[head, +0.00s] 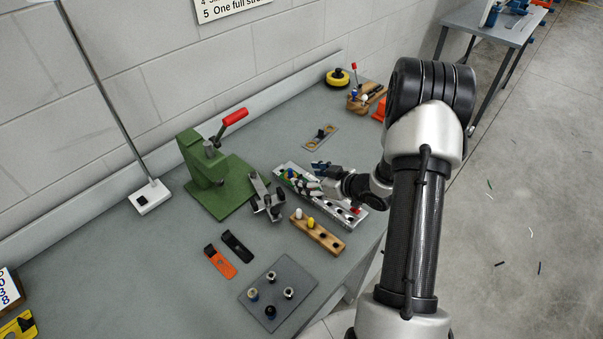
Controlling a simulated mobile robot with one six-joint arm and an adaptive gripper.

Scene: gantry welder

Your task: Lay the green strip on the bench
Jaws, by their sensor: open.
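My gripper (310,179) is open over a long pale rack (343,212) at the bench's right side. No other green strip is plain to see; my gripper and wrist hide the middle of the rack.
A green press (205,175) with a red handle stands behind the strips. A metal clamp-like piece (266,197), a wooden block (318,233) with pegs and a grey plate (278,292) with several posts stand nearby. The bench's front left is mostly bare.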

